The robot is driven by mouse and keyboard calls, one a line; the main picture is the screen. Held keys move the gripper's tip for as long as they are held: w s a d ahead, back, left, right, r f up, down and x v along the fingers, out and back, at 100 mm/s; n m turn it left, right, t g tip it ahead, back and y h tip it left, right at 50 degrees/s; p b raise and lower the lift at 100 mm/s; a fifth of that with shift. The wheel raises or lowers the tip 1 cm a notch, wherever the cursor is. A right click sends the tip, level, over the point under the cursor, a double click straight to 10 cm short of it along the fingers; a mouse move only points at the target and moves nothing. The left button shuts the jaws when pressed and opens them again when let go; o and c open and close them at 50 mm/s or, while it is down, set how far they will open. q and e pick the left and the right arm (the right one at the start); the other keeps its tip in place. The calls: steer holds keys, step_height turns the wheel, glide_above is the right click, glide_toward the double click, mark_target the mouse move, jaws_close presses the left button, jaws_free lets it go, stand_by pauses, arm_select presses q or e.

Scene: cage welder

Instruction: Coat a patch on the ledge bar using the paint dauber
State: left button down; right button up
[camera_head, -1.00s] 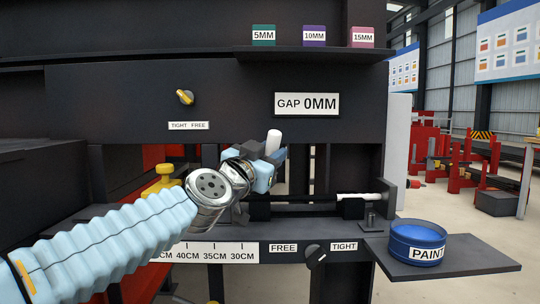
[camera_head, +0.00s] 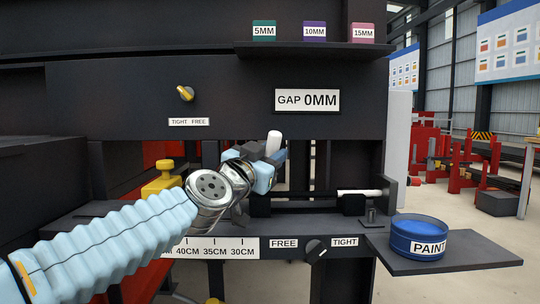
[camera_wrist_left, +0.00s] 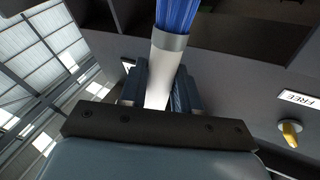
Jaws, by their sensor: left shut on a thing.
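My left gripper (camera_head: 268,160) is shut on the paint dauber, above the front ledge. The dauber's white handle (camera_head: 273,143) sticks up from the jaws in the head view. In the left wrist view the handle (camera_wrist_left: 160,80) runs between the fingers to a grey collar and blue bristles (camera_wrist_left: 178,14); the bristles are hidden in the head view. A long dark ledge (camera_head: 310,230) runs below the gripper; I cannot tell which part is the ledge bar, or any coated patch. The blue paint tub (camera_head: 418,232) stands to the right. My right gripper is out of view.
The tub is on a dark side shelf (camera_head: 470,254). A black knob (camera_head: 316,250) sits between FREE and TIGHT labels, beside a ruler strip (camera_head: 215,249). A yellow part (camera_head: 160,180) stands behind my arm. A dark panel with a yellow switch (camera_head: 186,93) rises behind.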

arm_select(q)
steer(key=shift+f+b, duration=0.4)
steer(key=shift+f, duration=0.05)
steer(key=shift+d+r+p, duration=0.15)
steer(key=shift+d+p, duration=0.25)
steer(key=shift+p, duration=0.1)
steer(key=shift+d+p, duration=2.25)
steer(key=shift+d, duration=0.85)
steer(key=shift+a+f+b, duration=0.15)
steer(key=shift+a+b, duration=0.8)
steer(key=shift+a, duration=0.8)
steer(key=shift+a+f+b, duration=0.15)
steer(key=shift+a+b, duration=0.8)
steer(key=shift+a, duration=0.8)
steer(key=shift+r, duration=0.2)
